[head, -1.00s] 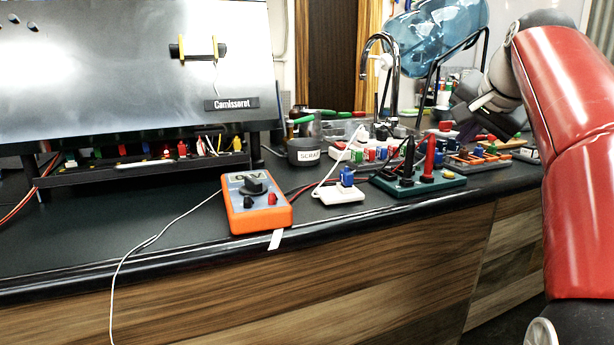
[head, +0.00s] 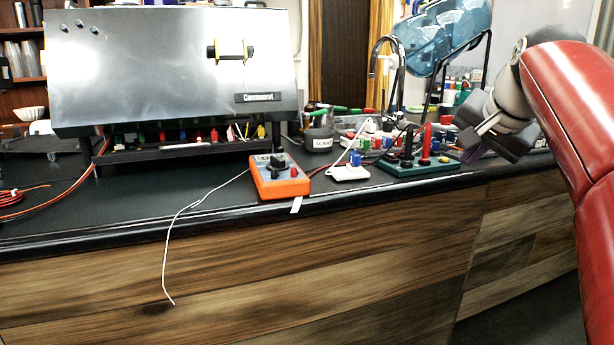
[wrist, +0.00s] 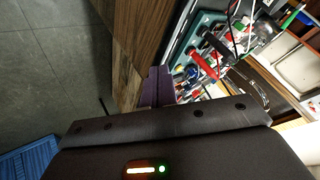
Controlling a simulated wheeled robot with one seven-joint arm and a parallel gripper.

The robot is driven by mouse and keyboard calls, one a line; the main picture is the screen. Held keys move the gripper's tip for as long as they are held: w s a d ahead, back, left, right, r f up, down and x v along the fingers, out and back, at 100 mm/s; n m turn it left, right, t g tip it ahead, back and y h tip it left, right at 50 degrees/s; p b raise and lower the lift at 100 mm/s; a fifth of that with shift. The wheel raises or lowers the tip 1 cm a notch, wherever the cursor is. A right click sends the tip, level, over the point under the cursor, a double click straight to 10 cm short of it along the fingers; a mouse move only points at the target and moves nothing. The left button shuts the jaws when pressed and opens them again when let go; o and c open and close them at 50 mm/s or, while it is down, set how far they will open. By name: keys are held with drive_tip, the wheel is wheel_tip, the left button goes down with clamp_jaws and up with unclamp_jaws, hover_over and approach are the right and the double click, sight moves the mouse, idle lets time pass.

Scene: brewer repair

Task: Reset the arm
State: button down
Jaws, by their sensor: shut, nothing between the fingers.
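My gripper (head: 470,154) is at the right of the head view, on the end of my red arm, in front of the counter's right part. Its dark purple fingers (wrist: 157,88) are together in the wrist view, with nothing between them. It is apart from the counter objects; the green probe stand (head: 420,164) with black and red probes is just left of it.
The black counter (head: 120,205) carries an orange meter (head: 280,177), a white block with a blue part (head: 348,172), a scrap cup (head: 318,140) and the steel brewer (head: 170,70). A white wire (head: 172,250) hangs over the front edge. Floor (wrist: 50,60) is open beside the cabinet.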

drive_tip(key=s+a+f+n+g, duration=0.1)
drive_tip(key=s+a+f+n, duration=0.3)
drive_tip(key=s+f, duration=0.7)
drive_tip(key=s+a+f+n+g, duration=0.2)
drive_tip(key=s+a+f+n, duration=0.2)
drive_tip(key=s+a+f, duration=0.4)
drive_tip(key=s+f, duration=0.4)
drive_tip(key=f, duration=0.5)
drive_tip(key=shift+a+f+n, duration=0.2)
drive_tip(key=shift+a+n, duration=0.05)
drive_tip(key=shift+n, duration=0.15)
